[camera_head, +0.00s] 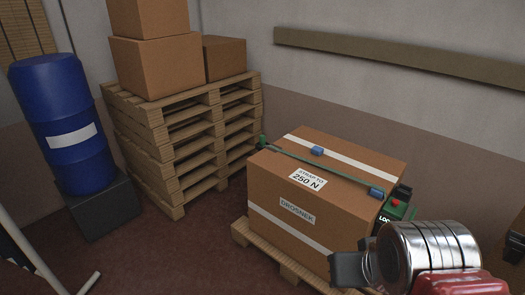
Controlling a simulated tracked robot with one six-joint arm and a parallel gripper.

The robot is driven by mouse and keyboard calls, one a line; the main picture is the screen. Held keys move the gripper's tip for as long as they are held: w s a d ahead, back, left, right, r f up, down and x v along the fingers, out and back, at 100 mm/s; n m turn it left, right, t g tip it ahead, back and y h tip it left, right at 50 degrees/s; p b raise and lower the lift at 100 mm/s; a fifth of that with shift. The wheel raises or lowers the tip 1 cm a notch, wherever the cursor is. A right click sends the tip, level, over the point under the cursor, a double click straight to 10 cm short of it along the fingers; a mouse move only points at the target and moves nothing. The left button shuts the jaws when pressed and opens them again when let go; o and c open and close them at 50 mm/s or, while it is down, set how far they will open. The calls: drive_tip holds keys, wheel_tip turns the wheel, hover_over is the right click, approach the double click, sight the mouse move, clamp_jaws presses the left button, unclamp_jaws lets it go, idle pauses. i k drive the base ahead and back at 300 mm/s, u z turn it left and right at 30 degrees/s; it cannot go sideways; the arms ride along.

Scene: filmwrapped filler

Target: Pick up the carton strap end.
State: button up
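A blue piece (377,192) is at the strap's right end, by the carton's right edge. Another blue piece (317,151) lies on the top near the white band. I cannot tell which blue piece is the strap end. My gripper (350,268) is at the lower right, in front of the carton's right side. Its dark tip shows beside a shiny metal cylinder of my arm; its opening is hidden.
A green device (396,211) with a red top stands at the carton's right side. The low pallet (282,262) juts out in front. Stacked pallets (175,150) with cartons and a blue barrel (62,115) stand at left. Red floor lies clear between.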

sight(261, 138)
drive_tip(key=u, duration=0.45)
drive_tip(key=i, duration=0.45)
drive_tip(key=u, duration=0.85)
drive_tip(key=i, duration=2.2)
drive_tip(key=z, duration=0.55)
drive_tip(key=i, duration=0.55)
drive_tip(key=z, duration=0.4)
